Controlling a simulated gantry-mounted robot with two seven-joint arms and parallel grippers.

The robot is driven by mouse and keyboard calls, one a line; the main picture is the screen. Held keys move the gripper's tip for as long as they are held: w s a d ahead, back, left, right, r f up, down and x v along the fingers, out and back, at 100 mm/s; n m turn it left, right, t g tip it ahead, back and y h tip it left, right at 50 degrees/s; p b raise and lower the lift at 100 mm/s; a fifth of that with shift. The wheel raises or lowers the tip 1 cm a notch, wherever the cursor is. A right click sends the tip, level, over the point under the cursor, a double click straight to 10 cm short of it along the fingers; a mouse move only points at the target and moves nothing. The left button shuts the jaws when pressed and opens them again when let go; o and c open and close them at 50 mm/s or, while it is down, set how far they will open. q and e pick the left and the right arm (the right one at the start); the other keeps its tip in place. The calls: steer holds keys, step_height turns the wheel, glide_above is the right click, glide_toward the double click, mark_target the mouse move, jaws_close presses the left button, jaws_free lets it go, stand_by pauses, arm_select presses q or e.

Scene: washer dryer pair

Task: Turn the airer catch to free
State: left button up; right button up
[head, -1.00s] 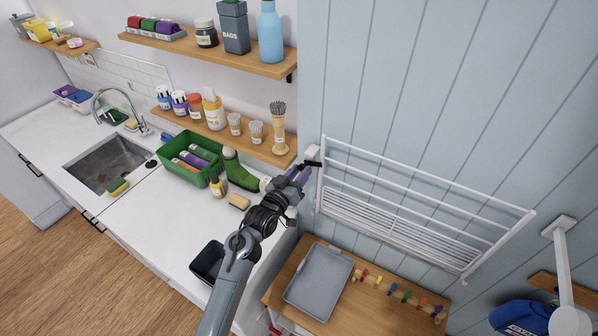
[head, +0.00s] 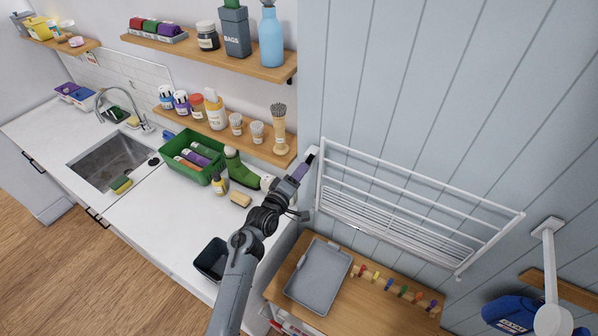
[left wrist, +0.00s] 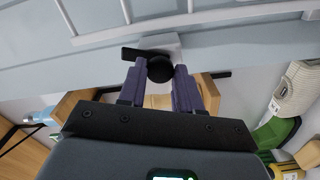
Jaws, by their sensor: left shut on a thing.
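The white airer (head: 400,205) is mounted on the blue panelled wall, with its rails sloping down to the right in the head view. The airer catch is a black knob (left wrist: 160,68) with a short black lever on a pale mount (left wrist: 155,45) in the left wrist view. The lever points left there. My left gripper (head: 303,168) reaches the airer's upper left end. Its purple fingers (left wrist: 160,82) are shut on the knob, one on each side. In the head view, the gripper hides most of the catch. My right gripper is not in view.
A wooden top below the airer bears a grey tray (head: 318,278) and a row of coloured pegs (head: 395,290). A green boot (head: 240,172) and a wooden shelf (head: 225,136) with bottles and brushes are close left of the gripper. A white bracket (head: 549,260) stands at right.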

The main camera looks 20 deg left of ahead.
arm_select(q)
steer(key=shift+n+p, duration=0.35)
steer(key=shift+n, duration=0.85)
steer(key=o, duration=1)
steer(key=shift+o, duration=0.2)
